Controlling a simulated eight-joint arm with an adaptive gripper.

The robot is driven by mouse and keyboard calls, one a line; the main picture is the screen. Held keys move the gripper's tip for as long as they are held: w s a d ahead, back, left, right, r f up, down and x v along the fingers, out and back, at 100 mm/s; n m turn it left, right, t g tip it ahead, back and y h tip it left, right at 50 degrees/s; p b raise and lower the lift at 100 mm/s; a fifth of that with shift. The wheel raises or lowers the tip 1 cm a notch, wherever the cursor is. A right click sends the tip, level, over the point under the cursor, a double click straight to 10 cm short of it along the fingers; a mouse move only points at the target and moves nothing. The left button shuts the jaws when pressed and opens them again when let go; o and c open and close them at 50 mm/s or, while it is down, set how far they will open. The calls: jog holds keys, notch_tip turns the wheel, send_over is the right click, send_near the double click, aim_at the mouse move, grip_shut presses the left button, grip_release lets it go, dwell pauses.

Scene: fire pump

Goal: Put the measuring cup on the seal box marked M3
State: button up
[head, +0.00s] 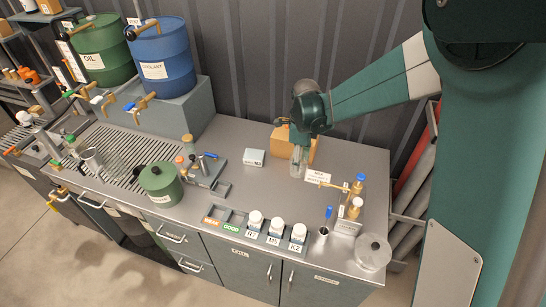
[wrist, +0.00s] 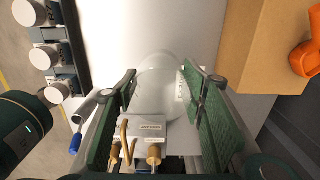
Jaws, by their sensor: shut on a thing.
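The measuring cup (wrist: 155,92) is clear, with dark marks on its side. It stands between the green pads of my gripper (wrist: 158,125), which is shut on it. In the head view my gripper (head: 300,142) points down at the right part of the bench, with the clear cup (head: 298,165) below it. I cannot tell whether the cup touches the bench. The seal box marked M3 (head: 254,158) is a small pale box on the bench, left of my gripper. Its top looks bare.
A cardboard box (head: 280,138) stands just behind my gripper. A white card (head: 317,177) and brass fittings (head: 357,190) are to the right. A tray (head: 238,222) with white-capped bottles lies in front. A green pot (head: 160,185) is at left. Bench around the seal box is clear.

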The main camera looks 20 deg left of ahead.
jog(key=w+a+r+p, duration=0.2)
jog(key=w+a, duration=0.2)
jog(key=a, duration=0.7)
jog(key=w+a+r+p, duration=0.2)
jog(key=w+a, duration=0.3)
jog(key=a, duration=0.6)
jog(key=shift+a+r+p, duration=0.15)
jog(key=shift+r+p, duration=0.1)
jog(key=shift+p, duration=0.5)
send_over(254, 154)
notch_tip(254, 154, down, 6)
jog(key=shift+p, duration=0.4)
jog(key=shift+f, duration=0.2)
jog(key=shift+f, duration=1.8)
jog(key=shift+f, duration=0.2)
